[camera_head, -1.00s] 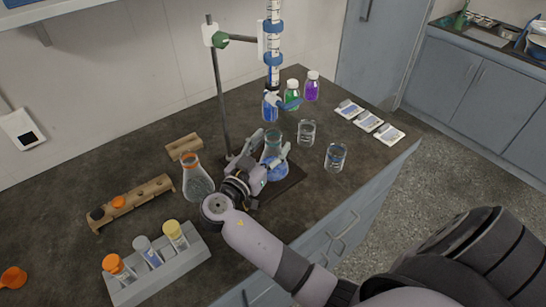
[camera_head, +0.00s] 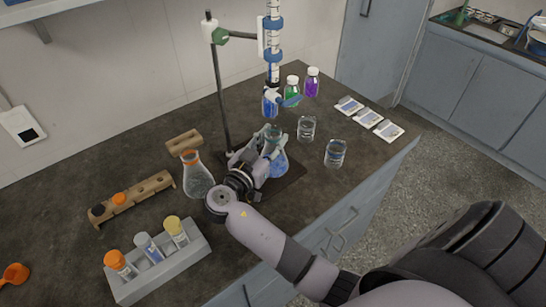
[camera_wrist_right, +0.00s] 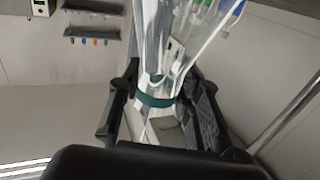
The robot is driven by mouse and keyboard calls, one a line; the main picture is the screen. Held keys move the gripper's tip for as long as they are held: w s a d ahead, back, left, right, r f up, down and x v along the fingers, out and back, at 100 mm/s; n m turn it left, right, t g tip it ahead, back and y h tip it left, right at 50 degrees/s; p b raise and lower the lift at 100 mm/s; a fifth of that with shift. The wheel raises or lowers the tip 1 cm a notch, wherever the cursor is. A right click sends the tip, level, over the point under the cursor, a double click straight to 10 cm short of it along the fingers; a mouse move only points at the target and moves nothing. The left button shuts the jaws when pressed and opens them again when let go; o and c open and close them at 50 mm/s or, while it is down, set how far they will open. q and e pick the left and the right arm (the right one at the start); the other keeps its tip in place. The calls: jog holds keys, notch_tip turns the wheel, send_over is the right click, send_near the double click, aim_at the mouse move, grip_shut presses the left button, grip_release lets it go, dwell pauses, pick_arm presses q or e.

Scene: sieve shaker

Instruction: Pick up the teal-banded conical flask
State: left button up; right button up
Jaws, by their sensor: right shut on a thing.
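The teal-banded conical flask (camera_head: 276,162) stands on the dark base plate of the burette stand, with blue liquid inside. My right gripper (camera_head: 262,160) is shut on the flask, its fingers on either side of it. In the right wrist view the teal band (camera_wrist_right: 156,99) shows between the dark fingers of the right gripper (camera_wrist_right: 160,110). The flask looks upright in the head view. I cannot tell whether its bottom touches the base plate. My left gripper is not in view.
The stand's pole (camera_head: 222,90) and burette (camera_head: 273,45) rise close by. An orange-banded flask (camera_head: 196,176) stands left of my right gripper. Two beakers (camera_head: 306,128) (camera_head: 335,153) are to the right. A tube rack (camera_head: 160,262) sits at the front left.

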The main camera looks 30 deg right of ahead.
aim_at(272, 129)
grip_shut()
dwell(0.5)
jog(key=shift+r+b, duration=0.75)
jog(key=shift+r, duration=1.05)
jog(key=s+d+b, duration=0.1)
jog(key=s+b, duration=0.4)
jog(key=s, duration=1.2)
jog(key=r+p, duration=0.1)
jog(key=r, duration=0.1)
jog(key=s+r+p, duration=0.1)
jog(key=r+p, duration=0.1)
jog(key=r, duration=0.1)
jog(key=shift+d, duration=0.2)
jog(key=shift+d, duration=0.1)
